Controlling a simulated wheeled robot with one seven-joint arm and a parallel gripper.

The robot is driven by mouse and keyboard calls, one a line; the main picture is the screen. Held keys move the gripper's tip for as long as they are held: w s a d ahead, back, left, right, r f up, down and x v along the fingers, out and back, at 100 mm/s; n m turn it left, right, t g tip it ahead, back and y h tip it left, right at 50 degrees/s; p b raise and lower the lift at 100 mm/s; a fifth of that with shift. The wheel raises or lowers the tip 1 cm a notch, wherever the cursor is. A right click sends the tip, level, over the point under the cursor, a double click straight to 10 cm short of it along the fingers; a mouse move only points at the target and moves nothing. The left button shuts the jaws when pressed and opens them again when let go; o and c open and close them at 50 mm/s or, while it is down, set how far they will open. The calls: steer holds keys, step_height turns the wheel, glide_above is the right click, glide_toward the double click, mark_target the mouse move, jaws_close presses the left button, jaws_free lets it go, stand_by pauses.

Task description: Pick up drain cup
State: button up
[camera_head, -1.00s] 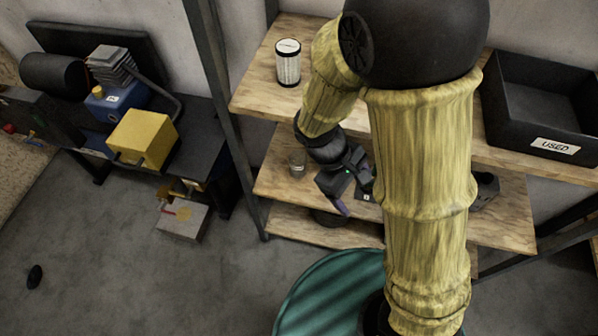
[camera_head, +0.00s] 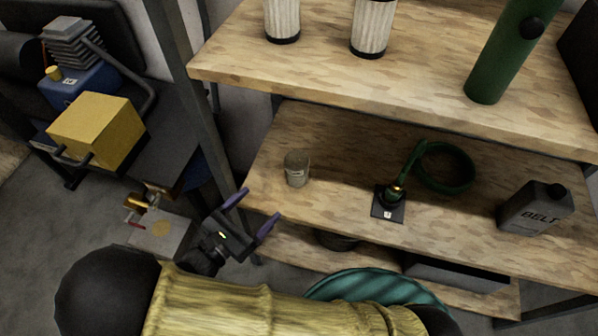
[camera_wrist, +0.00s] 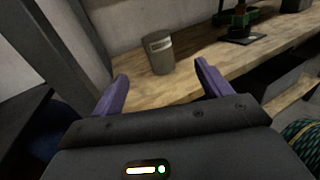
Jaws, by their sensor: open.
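A small grey cylindrical cup with a pale label, apparently the drain cup (camera_head: 297,172), stands upright near the left end of the middle wooden shelf (camera_head: 340,205). In the wrist view the cup (camera_wrist: 159,55) stands beyond the fingertips, roughly midway between them. My gripper (camera_head: 254,210) has purple fingers, spread apart and empty. It is in front of the shelf's left end, lower left of the cup in the head view, and not touching it. The fingers also show in the wrist view (camera_wrist: 160,76).
A dark shelf post (camera_head: 195,100) rises at left. The upper shelf (camera_head: 400,85) overhangs. A teal round object (camera_head: 375,287) is below.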

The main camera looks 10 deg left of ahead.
steer(key=shift+s+r, duration=0.1)
steer(key=b, duration=0.4)
glide_toward(303, 156)
steer(key=x, duration=0.3)
steer(key=shift+d+f, duration=0.25)
steer(key=shift+d, duration=0.2)
steer(key=shift+w+d+r, duration=0.1)
steer(key=shift+w+r, duration=0.05)
steer(key=shift+w, duration=0.2)
steer(key=b+x, duration=0.2)
steer(key=x, duration=0.1)
steer(key=b+x, duration=0.1)
steer(key=x, duration=0.1)
steer(key=shift+w, duration=0.25)
steer(key=c, duration=1.1)
